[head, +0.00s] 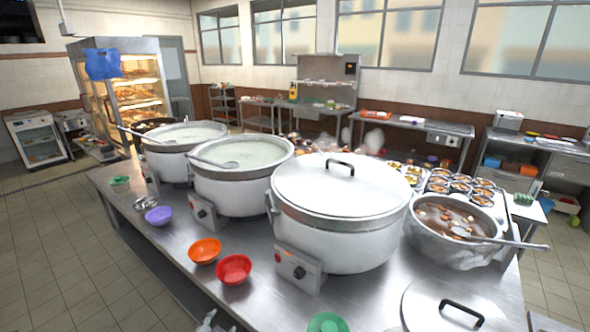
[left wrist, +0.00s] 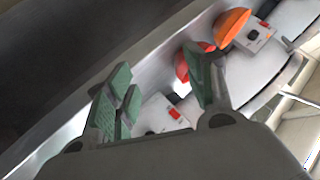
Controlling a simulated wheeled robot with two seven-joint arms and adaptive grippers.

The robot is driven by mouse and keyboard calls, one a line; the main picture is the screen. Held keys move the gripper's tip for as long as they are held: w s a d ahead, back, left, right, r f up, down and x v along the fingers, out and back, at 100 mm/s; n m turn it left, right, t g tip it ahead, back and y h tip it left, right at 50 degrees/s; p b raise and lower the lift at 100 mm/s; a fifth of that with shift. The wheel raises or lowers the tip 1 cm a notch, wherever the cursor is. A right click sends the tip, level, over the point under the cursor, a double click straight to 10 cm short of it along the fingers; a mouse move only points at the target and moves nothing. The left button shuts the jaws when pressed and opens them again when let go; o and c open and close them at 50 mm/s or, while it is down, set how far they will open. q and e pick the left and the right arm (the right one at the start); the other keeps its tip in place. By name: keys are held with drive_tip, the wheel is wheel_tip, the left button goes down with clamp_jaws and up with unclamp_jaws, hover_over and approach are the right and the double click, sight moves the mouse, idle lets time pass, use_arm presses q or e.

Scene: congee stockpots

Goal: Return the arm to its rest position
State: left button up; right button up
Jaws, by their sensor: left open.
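My left gripper (left wrist: 160,88) shows in the left wrist view with its green-padded fingers spread apart. Nothing is held between them. Beyond the fingers are the steel counter, a red bowl (left wrist: 182,68), an orange bowl (left wrist: 230,27) and a pot's control box (left wrist: 172,113). The red bowl is partly hidden behind the right-hand finger. In the head view only a small pale part at the bottom edge may belong to my left arm; its fingers cannot be made out there. My right gripper is in neither view.
In the head view the steel counter (head: 150,240) carries a lidded white stockpot (head: 340,225), two open congee pots (head: 240,175) (head: 182,150) and a brown stew pot (head: 450,245). Small bowls (head: 234,269) line the front. A loose lid (head: 450,305) lies at front right. Floor at left is clear.

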use_arm(q)
drive_tip(key=shift+s+n+g+h, duration=0.6)
drive_tip(key=shift+s+n+g, duration=2.5)
drive_tip(key=shift+s, duration=4.6)
wheel_tip(320, 180, down, 33)
drive_tip(key=s+g, duration=0.2)
drive_tip(key=s+a+f, duration=0.2)
drive_tip(key=s+f, duration=0.8)
drive_tip(key=s, duration=0.1)
drive_tip(key=s+a+f+m+g, duration=0.1)
drive_tip(key=s+a+f, duration=0.2)
drive_tip(key=s+f, duration=0.7)
drive_tip(key=shift+s, duration=0.95)
